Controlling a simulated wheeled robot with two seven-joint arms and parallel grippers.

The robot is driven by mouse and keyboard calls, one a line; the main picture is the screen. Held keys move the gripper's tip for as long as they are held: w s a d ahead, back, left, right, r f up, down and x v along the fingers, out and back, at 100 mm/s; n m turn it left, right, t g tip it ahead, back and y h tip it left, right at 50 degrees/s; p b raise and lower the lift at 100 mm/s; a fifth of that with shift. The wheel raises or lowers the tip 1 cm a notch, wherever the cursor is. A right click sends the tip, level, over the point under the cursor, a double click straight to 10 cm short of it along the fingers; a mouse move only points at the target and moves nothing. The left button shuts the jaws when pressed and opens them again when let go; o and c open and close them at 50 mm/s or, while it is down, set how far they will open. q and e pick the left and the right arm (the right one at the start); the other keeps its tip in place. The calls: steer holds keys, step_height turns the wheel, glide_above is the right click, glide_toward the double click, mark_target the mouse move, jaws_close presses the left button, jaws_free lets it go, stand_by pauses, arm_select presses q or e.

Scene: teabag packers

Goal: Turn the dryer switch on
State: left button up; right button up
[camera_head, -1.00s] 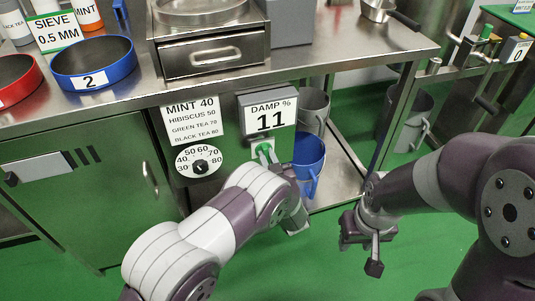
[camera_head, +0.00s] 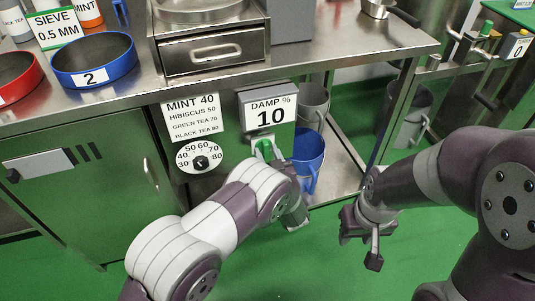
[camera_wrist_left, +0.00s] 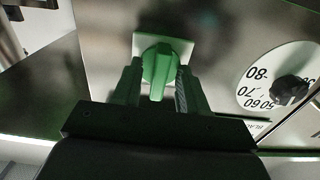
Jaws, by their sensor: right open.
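The dryer switch is a green knob on a white plate on the steel cabinet front, just under the damp display (camera_head: 267,115), which reads 10. The green knob (camera_wrist_left: 160,68) shows clearly in the left wrist view. My left gripper (camera_head: 267,152) is at the switch, with one finger on each side of the knob. In the left wrist view its fingers (camera_wrist_left: 158,88) stand apart, with narrow gaps beside the knob; contact is hard to tell. My right gripper (camera_head: 366,237) is open and empty, away from the switch over the green floor.
A temperature dial (camera_head: 200,159) sits left of the switch, below a label (camera_head: 193,118) listing teas. A blue mug (camera_head: 308,157) and a grey mug (camera_head: 312,105) stand on the lower shelf to the right. Sieves, including a blue one (camera_head: 95,66), rest on the worktop.

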arm_select(q)
steer(key=shift+s+d+r, duration=0.1)
steer(key=shift+s+d, duration=0.05)
steer(key=shift+s, duration=0.15)
steer(key=p+v, duration=0.3)
steer(key=v, duration=0.9)
